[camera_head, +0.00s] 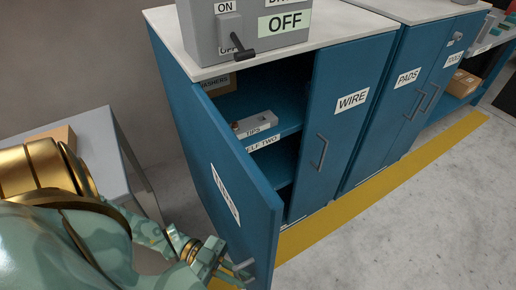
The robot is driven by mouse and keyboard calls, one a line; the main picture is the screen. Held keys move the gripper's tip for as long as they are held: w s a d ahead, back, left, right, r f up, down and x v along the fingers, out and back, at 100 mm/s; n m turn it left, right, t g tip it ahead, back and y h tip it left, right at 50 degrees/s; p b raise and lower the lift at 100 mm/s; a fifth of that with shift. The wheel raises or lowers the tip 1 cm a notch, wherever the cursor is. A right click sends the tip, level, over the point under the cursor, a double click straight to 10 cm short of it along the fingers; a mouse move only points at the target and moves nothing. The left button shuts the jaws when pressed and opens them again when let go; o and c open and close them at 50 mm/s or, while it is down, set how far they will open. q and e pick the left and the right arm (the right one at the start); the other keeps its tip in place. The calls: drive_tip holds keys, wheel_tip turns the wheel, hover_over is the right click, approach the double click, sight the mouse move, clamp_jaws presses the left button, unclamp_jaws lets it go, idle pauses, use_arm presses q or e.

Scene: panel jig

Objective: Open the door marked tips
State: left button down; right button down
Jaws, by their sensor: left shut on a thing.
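A blue cabinet door (232,160) stands swung open at the front left of the cabinet. Its white label (225,193) is too slanted to read. My left gripper (238,270) is at the low free edge of this door, shut on its grey handle (245,265), which it mostly hides. My right gripper is not in view.
The neighbouring door marked WIRE (345,120) is shut, as is one marked PADS (405,90). A switch box (240,30) stands on the cabinet top. A grey bench (105,150) is at the left. The floor in front is clear, with a yellow stripe (390,175).

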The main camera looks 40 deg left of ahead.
use_arm(q)
drive_tip(key=shift+s+a+m+g+h+b, duration=0.2)
drive_tip(key=shift+s+a+m+g, duration=0.3)
drive_tip(key=shift+s+g, duration=0.3)
drive_tip(key=shift+s+a+m+g+h+b, duration=0.15)
drive_tip(key=shift+s+a+m+g, duration=0.35)
drive_tip(key=shift+s, duration=0.4)
drive_tip(key=c, duration=1.6)
unclamp_jaws()
